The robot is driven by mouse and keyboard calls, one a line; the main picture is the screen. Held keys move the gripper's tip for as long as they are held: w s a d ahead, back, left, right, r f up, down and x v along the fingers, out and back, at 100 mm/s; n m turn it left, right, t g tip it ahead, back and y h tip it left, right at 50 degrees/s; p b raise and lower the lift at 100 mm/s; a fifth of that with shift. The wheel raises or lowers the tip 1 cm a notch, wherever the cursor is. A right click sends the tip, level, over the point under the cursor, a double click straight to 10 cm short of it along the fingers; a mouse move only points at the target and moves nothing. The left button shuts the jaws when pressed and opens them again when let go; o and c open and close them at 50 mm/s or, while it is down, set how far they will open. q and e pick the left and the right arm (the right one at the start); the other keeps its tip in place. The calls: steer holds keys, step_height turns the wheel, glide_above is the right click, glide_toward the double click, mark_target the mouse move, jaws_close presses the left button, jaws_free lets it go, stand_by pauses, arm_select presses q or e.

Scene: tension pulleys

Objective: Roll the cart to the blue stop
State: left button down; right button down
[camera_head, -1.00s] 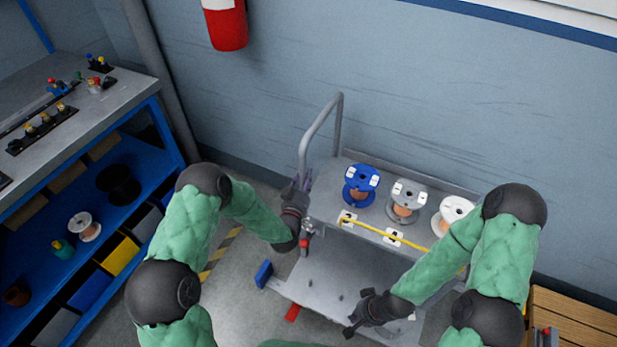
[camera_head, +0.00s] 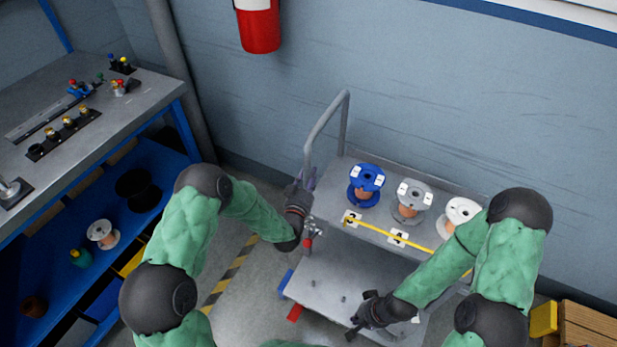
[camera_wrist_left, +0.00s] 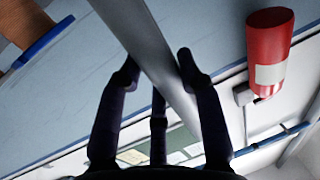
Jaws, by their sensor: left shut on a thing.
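The grey cart (camera_head: 330,289) stands by the wall, with a tubular handle (camera_head: 346,125) at its left end. My left gripper (camera_head: 304,187) is shut on the handle's upright; the left wrist view shows the grey tube (camera_wrist_left: 150,50) between its fingers. The blue stop (camera_head: 285,281) is a small block on the floor at the cart's lower left edge. It looks very close to the cart; I cannot tell whether they touch. My right gripper (camera_head: 357,322) is open and empty, above the front part of the lower deck.
A red piece (camera_head: 295,312) shows below the deck. A workbench (camera_head: 100,120) stands left, a wooden crate (camera_head: 585,325) right. Striped floor tape (camera_head: 230,270) lies left.

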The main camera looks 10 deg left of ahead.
arm_select(q)
steer(key=shift+w+a, duration=0.15)
steer(key=shift+a, duration=0.15)
steer(key=c, duration=0.8)
jaws_free()
steer(key=shift+r, duration=0.1)
steer(key=shift+a, duration=0.1)
steer(key=s+a, duration=0.1)
steer(key=s, duration=1.1)
